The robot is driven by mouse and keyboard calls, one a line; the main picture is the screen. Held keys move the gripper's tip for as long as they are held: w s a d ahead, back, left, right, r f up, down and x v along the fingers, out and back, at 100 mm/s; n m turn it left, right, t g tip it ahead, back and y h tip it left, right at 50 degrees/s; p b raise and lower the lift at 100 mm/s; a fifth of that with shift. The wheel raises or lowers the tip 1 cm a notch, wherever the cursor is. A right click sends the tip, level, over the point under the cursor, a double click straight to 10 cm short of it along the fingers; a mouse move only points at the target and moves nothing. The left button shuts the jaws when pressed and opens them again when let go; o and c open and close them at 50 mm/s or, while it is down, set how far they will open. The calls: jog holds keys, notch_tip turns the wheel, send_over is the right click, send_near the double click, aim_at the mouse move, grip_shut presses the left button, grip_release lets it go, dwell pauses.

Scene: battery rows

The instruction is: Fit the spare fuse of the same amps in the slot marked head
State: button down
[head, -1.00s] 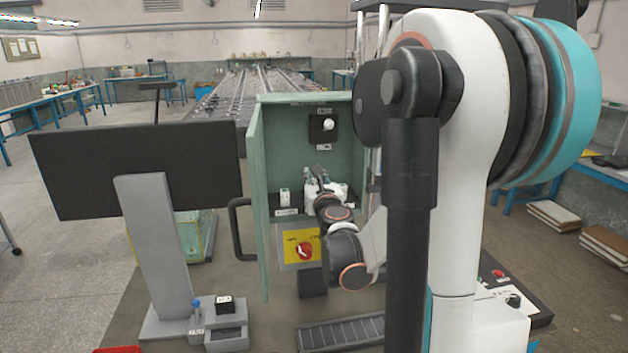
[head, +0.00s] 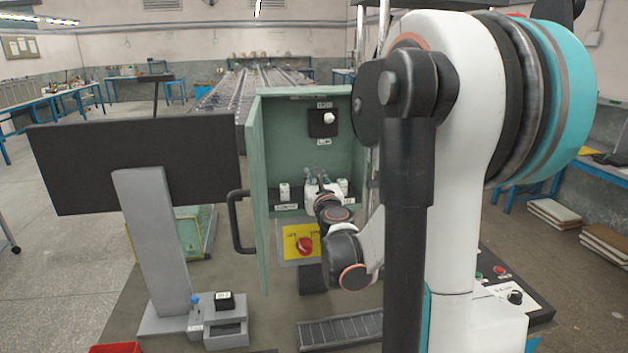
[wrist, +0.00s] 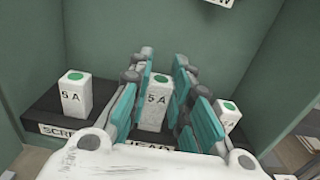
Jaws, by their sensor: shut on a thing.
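In the wrist view, a white fuse (wrist: 157,100) marked 5 A with a green dot stands upright at the middle slot of the dark block. The slot's label (wrist: 148,147), partly covered by my gripper, appears to read HEAD. My gripper (wrist: 160,82) has its teal-padded fingers on both sides of this fuse, shut on it. The fuse's lower end is hidden, so its seating cannot be told. In the head view my gripper (head: 318,179) is inside the green cabinet (head: 340,150).
Another 5 A fuse (wrist: 73,94) stands to the left and a fuse (wrist: 228,115) to the right, close to my fingers. The cabinet door (head: 258,200) stands open at left. A yellow panel with a red knob (head: 305,245) is below. A grey stand (head: 225,335) holds a black block.

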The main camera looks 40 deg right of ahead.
jog(key=shift+f+b, duration=0.6)
jog(key=shift+f, duration=0.2)
jog(key=c, duration=1.4)
grip_release()
jog(key=shift+r, duration=0.1)
jog(key=shift+s, duration=0.1)
jog(key=v, duration=1.1)
jog(key=shift+s+a, duration=0.2)
jog(key=shift+s, duration=0.15)
